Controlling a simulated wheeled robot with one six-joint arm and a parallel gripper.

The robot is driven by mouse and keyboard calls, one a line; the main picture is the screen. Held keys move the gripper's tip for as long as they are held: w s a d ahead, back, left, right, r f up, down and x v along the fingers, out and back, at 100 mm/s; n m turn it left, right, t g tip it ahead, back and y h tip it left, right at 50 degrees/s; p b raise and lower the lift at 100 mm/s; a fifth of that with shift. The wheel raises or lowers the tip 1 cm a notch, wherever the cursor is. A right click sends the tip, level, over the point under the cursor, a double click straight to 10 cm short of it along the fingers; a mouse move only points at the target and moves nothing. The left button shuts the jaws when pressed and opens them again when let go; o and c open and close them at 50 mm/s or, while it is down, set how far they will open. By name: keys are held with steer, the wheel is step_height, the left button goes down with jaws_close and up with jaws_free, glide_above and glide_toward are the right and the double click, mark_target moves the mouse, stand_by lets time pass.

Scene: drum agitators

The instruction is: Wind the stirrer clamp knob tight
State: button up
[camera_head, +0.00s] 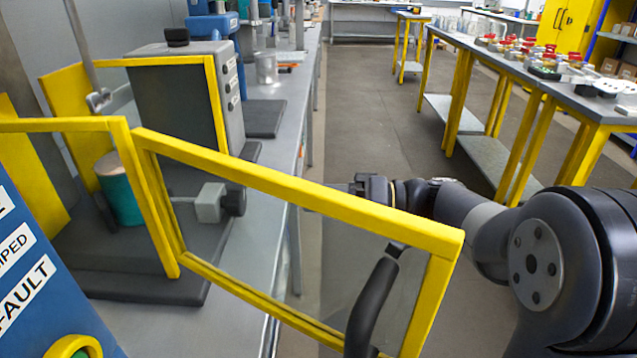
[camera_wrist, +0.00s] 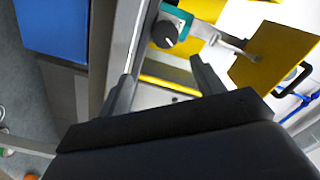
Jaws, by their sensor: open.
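The stirrer clamp has a grey block (camera_head: 208,203) with a dark round knob (camera_head: 234,202) on its right side, beside a teal drum (camera_head: 121,190). In the wrist view the knob (camera_wrist: 164,34) faces me, with a white mark on its face and the teal drum behind it. My gripper (camera_head: 342,187) is at the right of the clamp, over the aisle, partly behind the open guard door. In the wrist view its two fingers (camera_wrist: 160,70) are apart and empty. The knob lies beyond the fingertips, roughly between them in the picture, and is not touched.
A yellow-framed clear guard door (camera_head: 300,188) stands open, with a black handle (camera_head: 372,300) at its near end. A blue panel (camera_head: 40,285) is at the lower left. A grey bench (camera_head: 265,225) bears the machine. The aisle floor (camera_head: 365,120) is clear.

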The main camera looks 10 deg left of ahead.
steer(key=shift+w+f+m+p, duration=0.1)
steer(key=shift+m+p, duration=1.4)
steer(key=shift+m, duration=1.3)
